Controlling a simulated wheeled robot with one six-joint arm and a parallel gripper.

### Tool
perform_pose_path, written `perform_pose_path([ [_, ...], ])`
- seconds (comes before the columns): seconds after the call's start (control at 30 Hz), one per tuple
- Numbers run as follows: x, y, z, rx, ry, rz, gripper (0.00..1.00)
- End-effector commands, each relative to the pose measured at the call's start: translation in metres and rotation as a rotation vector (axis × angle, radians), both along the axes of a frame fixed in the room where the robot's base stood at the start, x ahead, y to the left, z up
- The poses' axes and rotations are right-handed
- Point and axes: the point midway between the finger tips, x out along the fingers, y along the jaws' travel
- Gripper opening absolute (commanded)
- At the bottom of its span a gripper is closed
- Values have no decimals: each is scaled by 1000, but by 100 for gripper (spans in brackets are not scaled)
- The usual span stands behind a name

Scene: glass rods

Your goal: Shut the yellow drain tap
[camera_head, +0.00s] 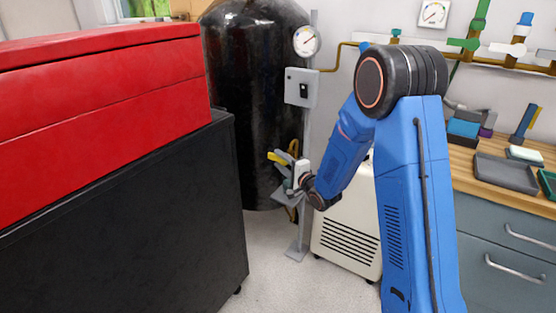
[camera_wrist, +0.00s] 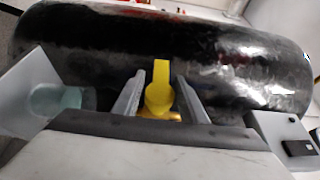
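The yellow drain tap (camera_head: 276,157) is low on the front of the black tank, in the head view. In the wrist view, its yellow handle (camera_wrist: 159,88) stands between the two grey fingers of my gripper (camera_wrist: 159,84). The fingers are apart, with narrow gaps on both sides of the handle, so my gripper is open around it. I cannot tell whether either finger touches it. My gripper (camera_head: 284,164) partly hides the tap in the head view.
The black tank (camera_head: 240,90) stands behind the tap. A grey post carries a switch box (camera_head: 301,87), a gauge (camera_head: 306,41) and a small shelf. A red and black cabinet (camera_head: 110,180) is close on the left. A white vented unit (camera_head: 346,240) and a workbench are on the right.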

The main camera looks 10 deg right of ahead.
Motion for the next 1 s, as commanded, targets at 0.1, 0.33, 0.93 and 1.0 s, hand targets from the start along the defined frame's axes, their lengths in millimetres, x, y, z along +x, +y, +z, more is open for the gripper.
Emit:
perform_pose_path([
  [0.1,-20,-12,0,0,1,-2,38],
  [0.33,-59,-33,-1,0,1,-2,38],
  [0.93,-87,-47,-1,0,0,1,38],
  [1.0,-87,-47,-1,-1,0,0,38],
])
